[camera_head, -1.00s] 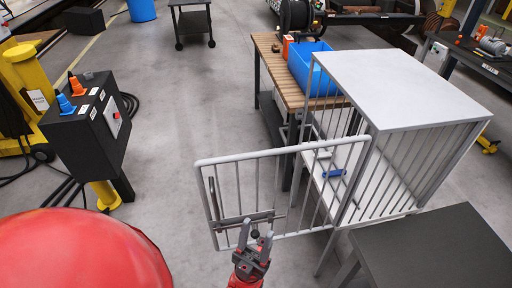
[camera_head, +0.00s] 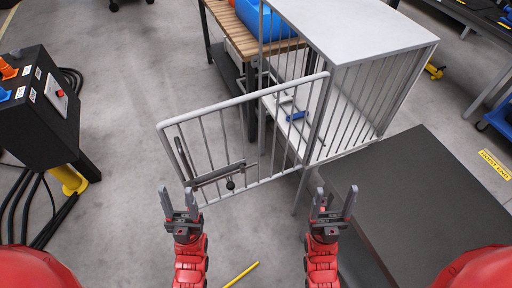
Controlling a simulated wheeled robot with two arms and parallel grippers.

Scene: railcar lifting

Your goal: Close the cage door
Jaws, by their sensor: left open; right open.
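The cage (camera_head: 362,36) is a grey barred box with a flat light top, at the upper right. Its barred door (camera_head: 236,132) stands swung open, out to the left of the cage. A latch bar with a dark knob (camera_head: 230,185) sits near the door's lower left. My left gripper (camera_head: 180,203) is open and empty, below the door's lower left corner. My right gripper (camera_head: 334,204) is open and empty, below the cage's front corner post, beside the dark table. Neither gripper appears to hold the door. Inside the cage lie a blue item (camera_head: 296,116) and a whitish item.
A dark table (camera_head: 430,200) stands below and right of the cage. A wooden-topped bench (camera_head: 228,18) with a blue bin (camera_head: 262,20) is behind. A black control box (camera_head: 38,110) with cables is at the left. Grey floor is free between box and door.

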